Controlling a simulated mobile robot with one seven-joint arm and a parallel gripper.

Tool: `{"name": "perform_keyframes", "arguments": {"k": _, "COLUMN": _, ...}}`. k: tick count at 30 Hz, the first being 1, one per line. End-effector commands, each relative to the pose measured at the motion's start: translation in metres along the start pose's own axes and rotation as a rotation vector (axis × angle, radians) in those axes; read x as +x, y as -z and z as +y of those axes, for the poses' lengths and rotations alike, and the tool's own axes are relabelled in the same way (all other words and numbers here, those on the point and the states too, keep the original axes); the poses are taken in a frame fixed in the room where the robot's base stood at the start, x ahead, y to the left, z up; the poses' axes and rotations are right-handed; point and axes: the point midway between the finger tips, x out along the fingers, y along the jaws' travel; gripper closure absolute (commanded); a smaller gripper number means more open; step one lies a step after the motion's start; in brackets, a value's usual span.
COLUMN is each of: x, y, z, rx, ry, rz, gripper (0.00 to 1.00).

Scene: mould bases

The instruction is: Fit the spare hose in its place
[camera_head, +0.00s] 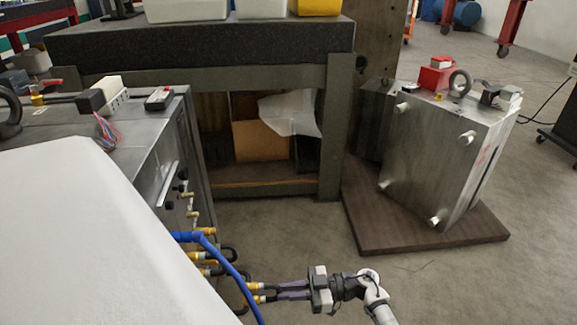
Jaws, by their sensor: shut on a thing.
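My gripper (278,291) reaches in from the lower right, with its fingers pointing left toward the side of the metal mould base. Its fingertips are shut on a short black hose with brass end fittings (257,287), which I take to be the spare hose. The hose's far part is partly hidden behind a blue hose. The mould base (167,142) has a row of brass fittings (206,256) on its side face, some with short black hose loops. Whether the held hose touches any fitting is too small to tell.
The blue hose (228,266) hangs from the mould side and passes close to the held hose. A white surface (70,240) fills the lower left. A second mould base (435,155) stands on a dark board (470,228) at right. The floor (450,285) around my arm is clear.

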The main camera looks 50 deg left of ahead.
Motion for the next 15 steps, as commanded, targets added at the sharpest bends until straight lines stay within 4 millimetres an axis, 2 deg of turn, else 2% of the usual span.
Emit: {"name": "perform_keyframes", "arguments": {"k": 15, "x": 0.051, "y": 0.001, "z": 0.001, "rx": -0.001, "ry": -0.002, "rz": 0.002, "gripper": 1.0}}
